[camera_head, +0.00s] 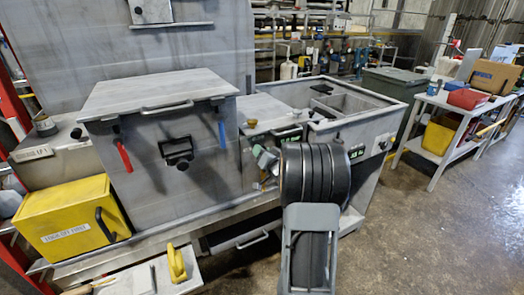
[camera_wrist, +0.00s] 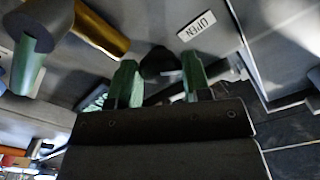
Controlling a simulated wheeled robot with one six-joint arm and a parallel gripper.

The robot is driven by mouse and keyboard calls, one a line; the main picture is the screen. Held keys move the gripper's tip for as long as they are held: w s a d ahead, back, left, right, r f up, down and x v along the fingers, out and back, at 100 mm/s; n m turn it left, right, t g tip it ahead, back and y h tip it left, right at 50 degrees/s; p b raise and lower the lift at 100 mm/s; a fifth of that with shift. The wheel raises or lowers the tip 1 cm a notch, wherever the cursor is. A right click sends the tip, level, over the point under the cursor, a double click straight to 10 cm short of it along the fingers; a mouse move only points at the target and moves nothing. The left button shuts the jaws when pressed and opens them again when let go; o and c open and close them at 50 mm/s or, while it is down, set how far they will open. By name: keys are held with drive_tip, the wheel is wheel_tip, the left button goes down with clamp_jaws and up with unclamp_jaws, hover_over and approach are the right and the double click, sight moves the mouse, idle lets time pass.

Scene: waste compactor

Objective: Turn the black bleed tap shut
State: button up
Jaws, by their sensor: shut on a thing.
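In the wrist view, the black bleed tap (camera_wrist: 158,64) sits between the two green fingertips of my gripper (camera_wrist: 160,80). The gripper is shut on the tap's dark knob. A dark bar runs down and left from beside the right finger, and I cannot tell whether it belongs to the tap.
A brass pipe (camera_wrist: 101,32) and a dark cylinder (camera_wrist: 28,27) with a green part are close left in the wrist view. The head view shows the grey compactor box (camera_head: 170,160), a yellow box (camera_head: 72,215) and a white table (camera_head: 445,150).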

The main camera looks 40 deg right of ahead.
drive_tip(key=m+p, duration=0.4)
drive_tip(key=m, duration=0.7)
drive_tip(key=shift+r+p, duration=0.15)
drive_tip(key=shift+p, duration=0.2)
drive_tip(key=shift+m, duration=0.4)
drive_tip(key=o, duration=0.9)
drive_tip(key=s, duration=0.4)
drive_tip(key=s+a+b, duration=0.1)
drive_tip(key=s, duration=0.4)
drive_tip(key=s+a, duration=0.1)
drive_tip(key=s, duration=0.3)
drive_tip(key=shift+s, duration=0.35)
